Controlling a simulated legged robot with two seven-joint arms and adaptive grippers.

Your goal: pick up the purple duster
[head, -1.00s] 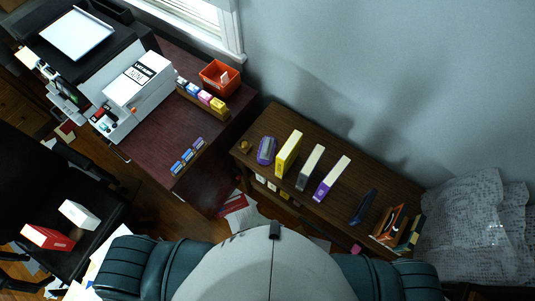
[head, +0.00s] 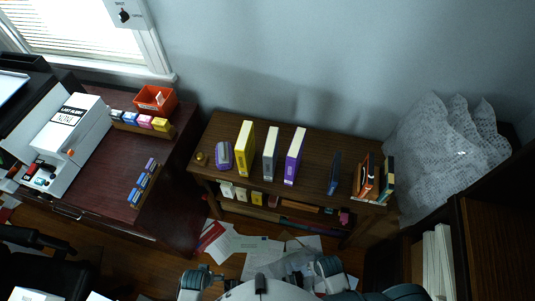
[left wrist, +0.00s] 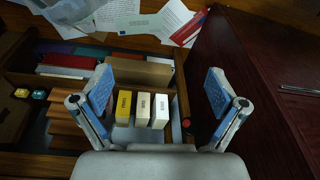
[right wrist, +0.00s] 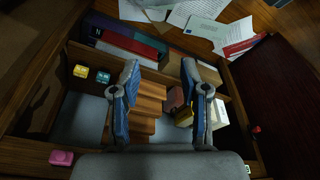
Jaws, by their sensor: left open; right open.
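The purple duster (head: 223,155), a small purple block with a grey top, lies on the left part of the low brown shelf's top (head: 213,130). It stands between a small round brass-coloured object (head: 201,158) and an upright yellow binder (head: 245,148). I cannot make out the duster in either wrist view. My left gripper (left wrist: 160,85) is open and empty, facing the shelf's lower compartments. My right gripper (right wrist: 160,75) is open and empty, also facing the lower compartments. In the head view my arms are low at the bottom edge, apart from the duster.
A dark red desk (head: 100,170) stands left. Papers (head: 240,240) litter the floor. Bubble wrap (head: 440,140) lies at right.

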